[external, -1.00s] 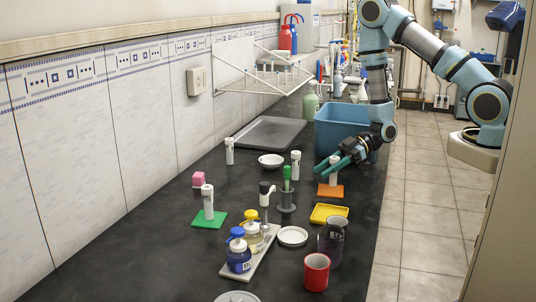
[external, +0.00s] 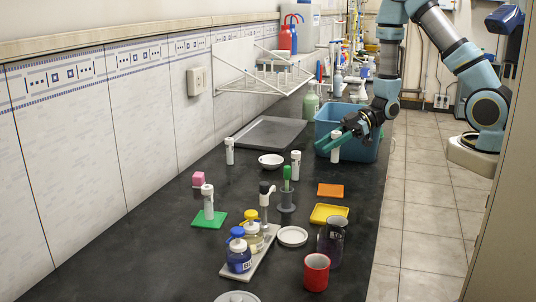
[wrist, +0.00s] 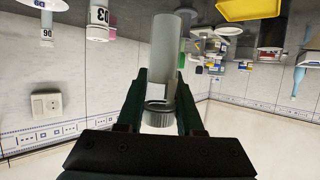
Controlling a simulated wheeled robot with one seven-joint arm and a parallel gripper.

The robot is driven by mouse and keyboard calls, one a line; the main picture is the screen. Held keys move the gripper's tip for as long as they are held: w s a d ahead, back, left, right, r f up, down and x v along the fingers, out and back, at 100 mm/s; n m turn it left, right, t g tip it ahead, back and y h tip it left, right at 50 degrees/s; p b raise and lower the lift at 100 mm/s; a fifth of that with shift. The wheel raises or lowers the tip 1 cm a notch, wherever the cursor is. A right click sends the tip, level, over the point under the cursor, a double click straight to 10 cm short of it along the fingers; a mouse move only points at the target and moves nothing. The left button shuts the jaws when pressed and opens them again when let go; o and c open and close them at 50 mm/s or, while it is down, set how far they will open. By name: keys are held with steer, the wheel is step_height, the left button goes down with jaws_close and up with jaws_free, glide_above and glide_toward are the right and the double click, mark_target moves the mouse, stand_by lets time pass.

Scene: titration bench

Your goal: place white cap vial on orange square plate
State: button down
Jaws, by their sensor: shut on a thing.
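My gripper (external: 347,142) is shut on a vial (external: 335,153) with a pale cap, held upright in the air in front of the blue bin. In the wrist view the same vial (wrist: 172,70) sits between the green fingers (wrist: 160,110), with its ribbed greyish cap near the palm. The orange square plate (external: 330,190) lies bare on the black bench, below and nearer the camera than the vial. Other pale-capped vials stand at the back left (external: 229,150), in the middle (external: 296,164) and on the green plate (external: 208,203).
The blue bin (external: 325,130) stands behind the held vial. A white bowl (external: 271,160) is left.

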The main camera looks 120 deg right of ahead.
steer(key=shift+r, duration=0.85)
steer(key=shift+w+a+r, duration=0.1)
steer(key=shift+w+r, duration=0.1)
steer(key=shift+r, duration=0.05)
steer(key=shift+w+a+f+n+g+y+b, duration=0.2)
steer(key=shift+a+f+n+y, duration=0.45)
steer(key=shift+f, duration=0.95)
steer(key=shift+w+a+f+n+g+y+b, duration=0.15)
steer(key=shift+w+a+f+n+y, duration=0.2)
steer(key=shift+f+n+y, duration=0.9)
steer(key=shift+w+a+f+n+g+y+b, duration=0.15)
steer(key=shift+w+a+f+n+y, duration=0.3)
steer(key=shift+f, duration=1.5)
steer(key=shift+s, duration=0.2)
steer(key=shift+f, duration=0.15)
steer(key=c, duration=0.5)
jaws_free()
steer(key=shift+c, duration=0.2)
